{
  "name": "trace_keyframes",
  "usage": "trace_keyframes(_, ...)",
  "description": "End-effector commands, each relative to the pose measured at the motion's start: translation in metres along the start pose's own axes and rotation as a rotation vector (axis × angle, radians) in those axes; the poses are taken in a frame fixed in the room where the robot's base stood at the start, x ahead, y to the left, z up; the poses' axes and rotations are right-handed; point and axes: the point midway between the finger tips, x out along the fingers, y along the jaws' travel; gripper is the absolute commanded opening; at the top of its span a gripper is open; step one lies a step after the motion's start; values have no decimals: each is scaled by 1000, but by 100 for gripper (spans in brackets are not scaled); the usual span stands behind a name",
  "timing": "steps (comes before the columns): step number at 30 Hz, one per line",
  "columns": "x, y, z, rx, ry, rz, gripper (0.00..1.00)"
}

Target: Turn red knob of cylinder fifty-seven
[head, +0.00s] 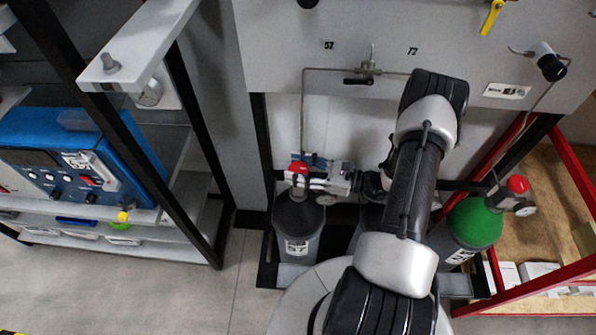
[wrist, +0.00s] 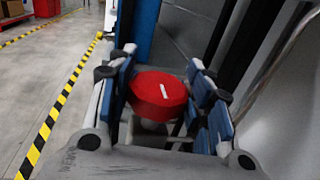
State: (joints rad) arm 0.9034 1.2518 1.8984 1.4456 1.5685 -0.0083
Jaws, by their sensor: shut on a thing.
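The red knob (head: 298,168) sits on top of a dark grey cylinder (head: 297,228) below the panel label 57 (head: 328,45). In the wrist view the knob (wrist: 158,97) is a red disc with a white mark on its top. My gripper (head: 304,171) reaches it from the right. Its blue-padded fingers stand on both sides of the knob in the wrist view (wrist: 164,90), shut on it. The fingers partly hide the knob's sides. The valve below the knob is mostly hidden.
A green-topped cylinder (head: 474,224) with another red knob (head: 518,184) stands at the right, by a red frame (head: 548,290). Another cylinder between them is mostly behind my arm. A thin pipe (head: 303,110) rises just above the held knob. A blue device (head: 75,160) is on a shelf at left.

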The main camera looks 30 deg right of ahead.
Motion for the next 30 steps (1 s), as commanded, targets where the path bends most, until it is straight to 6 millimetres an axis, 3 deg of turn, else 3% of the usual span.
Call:
trace_keyframes(18,1,1,-4,-4,2,559,22)
trace_keyframes(30,0,2,-2,-1,0,751,22)
